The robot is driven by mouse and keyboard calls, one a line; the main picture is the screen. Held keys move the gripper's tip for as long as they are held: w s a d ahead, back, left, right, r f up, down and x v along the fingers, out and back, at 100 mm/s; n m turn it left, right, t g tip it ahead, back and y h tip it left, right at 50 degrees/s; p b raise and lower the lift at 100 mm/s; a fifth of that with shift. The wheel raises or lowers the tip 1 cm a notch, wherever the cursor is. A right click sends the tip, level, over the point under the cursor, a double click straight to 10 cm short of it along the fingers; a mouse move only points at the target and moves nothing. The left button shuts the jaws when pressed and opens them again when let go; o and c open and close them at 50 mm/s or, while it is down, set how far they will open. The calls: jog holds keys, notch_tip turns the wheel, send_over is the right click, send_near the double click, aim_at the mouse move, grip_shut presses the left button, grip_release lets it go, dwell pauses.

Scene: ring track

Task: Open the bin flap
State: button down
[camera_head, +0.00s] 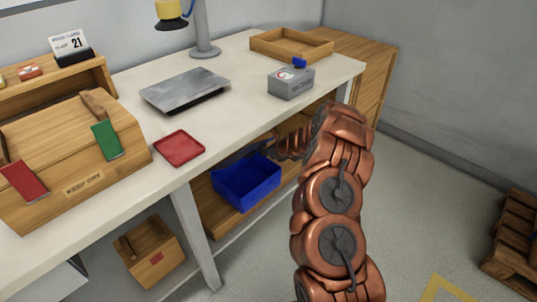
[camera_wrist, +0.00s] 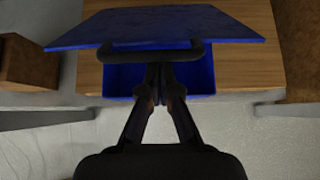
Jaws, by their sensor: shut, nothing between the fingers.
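The blue bin (camera_head: 245,187) stands on the wooden lower shelf under the workbench. In the wrist view the bin (camera_wrist: 117,80) shows below its blue flap (camera_wrist: 165,22), a flat panel with a dark bar handle (camera_wrist: 118,53) along its near edge. A gap shows between the flap's near edge and the bin, so the flap looks at least partly raised. My gripper (camera_wrist: 162,78) is shut and empty, its fingertips at the middle of the handle. I cannot tell whether they touch it. In the head view the gripper is not clearly distinguishable.
The workbench top (camera_head: 235,125) lies above the bin, with a red tray (camera_head: 179,149) and a grey box (camera_head: 291,83) on it. A bench leg (camera_head: 194,235) stands left of the bin. A wooden box (camera_head: 149,251) is on the floor.

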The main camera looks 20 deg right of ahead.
jog(key=shift+w+a+r+p, duration=0.2)
jog(key=shift+w+r+p, duration=0.2)
jog(key=shift+r, duration=0.1)
jog(key=shift+w+a+r+p, duration=0.15)
jog(key=shift+w+r+p, duration=0.2)
jog(key=shift+r, duration=0.15)
jog(key=s+d+r, duration=0.1)
jog(key=s+d, duration=0.2)
jog(key=s, duration=0.4)
jog(key=s+d+r, duration=0.2)
jog(key=s+d, duration=0.1)
jog(key=s, duration=0.4)
jog(key=shift+s, duration=0.35)
